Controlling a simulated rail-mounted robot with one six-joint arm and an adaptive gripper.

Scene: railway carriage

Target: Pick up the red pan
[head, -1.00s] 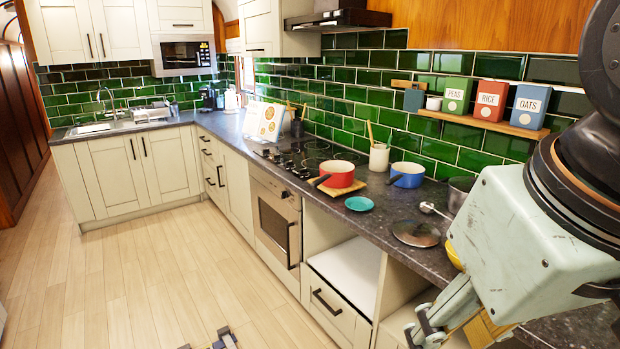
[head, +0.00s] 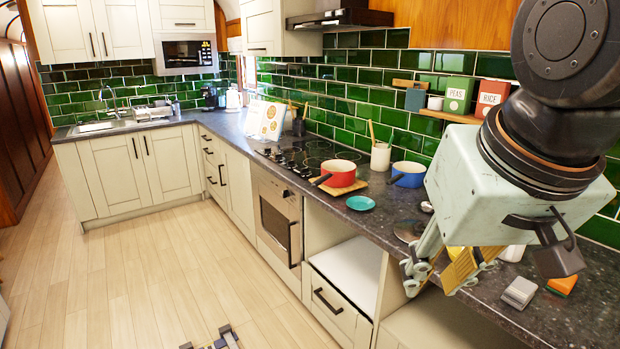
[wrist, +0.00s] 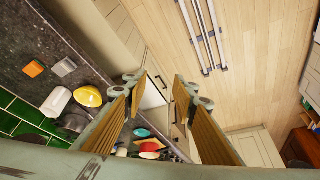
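The red pan (head: 340,175) stands on a wooden board (head: 352,191) on the counter by the hob, its dark handle toward the front edge. In the wrist view the red pan (wrist: 150,147) is small, seen between the fingers near the bottom. My gripper (head: 440,281) is at the counter's front edge, to the right of the pan and well apart from it. Its yellow-padded fingers are spread in the wrist view (wrist: 155,92), with nothing between them.
A blue pan (head: 408,174) stands right of the red one, with a utensil crock (head: 380,157) behind. A teal dish (head: 360,203) lies in front. A lid (head: 408,230) lies partly behind my gripper. A shelf (head: 450,117) holds canisters above. Open floor lies left.

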